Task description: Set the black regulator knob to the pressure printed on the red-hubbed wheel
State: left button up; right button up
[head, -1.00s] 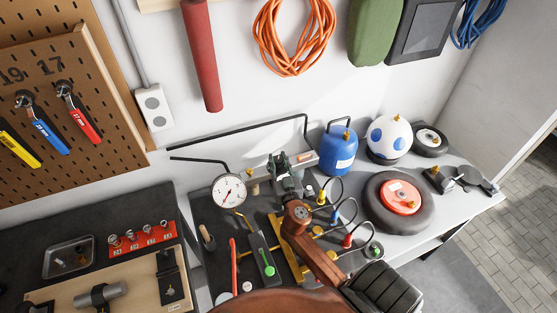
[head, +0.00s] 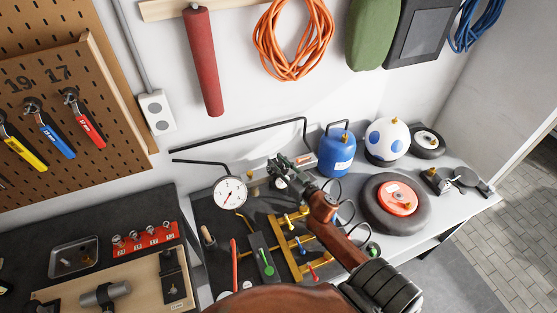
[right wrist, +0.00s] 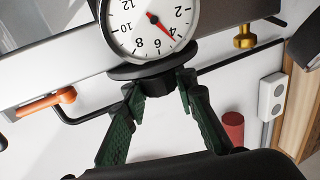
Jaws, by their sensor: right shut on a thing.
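The black regulator knob (right wrist: 140,72) shows in the right wrist view as a dark disc just below a round white gauge (right wrist: 150,22). The gauge's red needle points close to the 4, slightly toward the 6. My right gripper (right wrist: 160,86) is shut on the knob, one dark green finger on each side. In the head view my right gripper (head: 299,177) is at the regulator by the back rail, partly hiding the knob. The red-hubbed wheel (head: 370,207) lies flat to the right, with a pale label on its hub, too small to read. My left gripper is out of view.
A larger white gauge (head: 230,192) stands left of the regulator. A brass manifold (head: 286,246) with coloured valves lies in front of it. A blue tank (head: 337,155) and a white spotted tank (head: 387,139) stand behind the wheel.

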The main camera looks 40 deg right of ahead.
jog(key=n+y, duration=0.2)
jog(key=y, duration=0.1)
jog(key=shift+d+r+p, duration=0.1)
jog(key=shift+p, duration=0.25)
jog(key=n+y, duration=0.1)
jog(key=y, duration=0.2)
jog(key=shift+n+g, duration=0.4)
jog(key=n+y, duration=0.1)
jog(key=n+g+y+b, duration=0.1)
jog(key=shift+f+y+b, duration=0.2)
jog(key=shift+y+b, duration=0.1)
jog(key=shift+y, duration=0.1)
jog(key=shift+n+g+y+b, duration=0.7)
jog(key=shift+n+g+y, duration=0.2)
jog(key=shift+y, duration=0.3)
jog(key=shift+r, duration=0.1)
jog(key=o, duration=1.2)
